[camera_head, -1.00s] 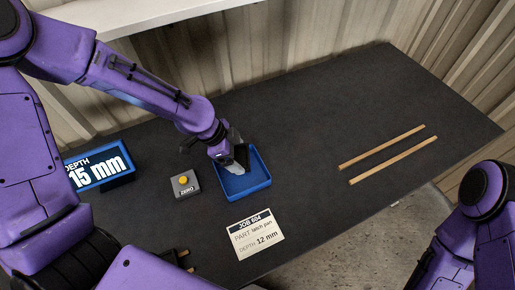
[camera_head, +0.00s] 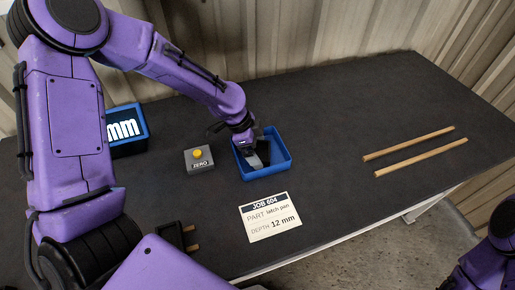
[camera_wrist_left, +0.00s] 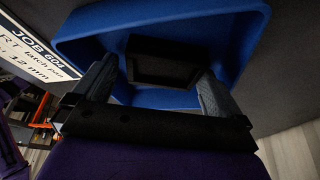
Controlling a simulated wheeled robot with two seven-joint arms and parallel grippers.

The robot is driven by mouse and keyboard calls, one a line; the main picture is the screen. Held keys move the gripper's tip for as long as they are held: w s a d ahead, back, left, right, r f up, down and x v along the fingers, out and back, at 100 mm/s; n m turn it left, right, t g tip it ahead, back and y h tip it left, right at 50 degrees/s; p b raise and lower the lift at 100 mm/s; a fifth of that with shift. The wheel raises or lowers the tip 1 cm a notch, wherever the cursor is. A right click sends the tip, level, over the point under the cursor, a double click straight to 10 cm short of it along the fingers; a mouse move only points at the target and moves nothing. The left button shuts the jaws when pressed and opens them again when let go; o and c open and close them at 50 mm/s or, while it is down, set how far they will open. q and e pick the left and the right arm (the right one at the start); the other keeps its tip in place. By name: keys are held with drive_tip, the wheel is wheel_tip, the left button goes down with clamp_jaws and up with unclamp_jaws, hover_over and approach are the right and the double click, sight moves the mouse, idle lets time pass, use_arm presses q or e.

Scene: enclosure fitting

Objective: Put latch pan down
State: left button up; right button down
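The latch pan (camera_wrist_left: 162,62) is a black block-like part inside the blue tray (camera_head: 287,170). It shows in the head view (camera_head: 264,147) partly hidden by my left gripper (camera_head: 256,158). In the left wrist view, the grey fingers of my left gripper (camera_wrist_left: 160,85) stand apart on either side of the pan, with slivers of blue tray between. The gripper looks open around the pan, with its fingertips down inside the tray.
A grey box with a yellow button marked ZERO (camera_head: 199,159) stands left of the tray. A blue display (camera_head: 128,130) is partly behind my arm. A job card (camera_head: 270,217) reads latch pan, 12 mm. Two wooden strips (camera_head: 410,150) lie right. The table between tray and strips is clear.

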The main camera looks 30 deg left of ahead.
use_arm(q)
drive_tip(key=shift+s, duration=0.1)
drive_tip(key=shift+a+r, duration=0.1)
drive_tip(key=v, duration=1.1)
drive_tip(key=shift+w+r, duration=0.25)
drive_tip(key=shift+r, duration=0.05)
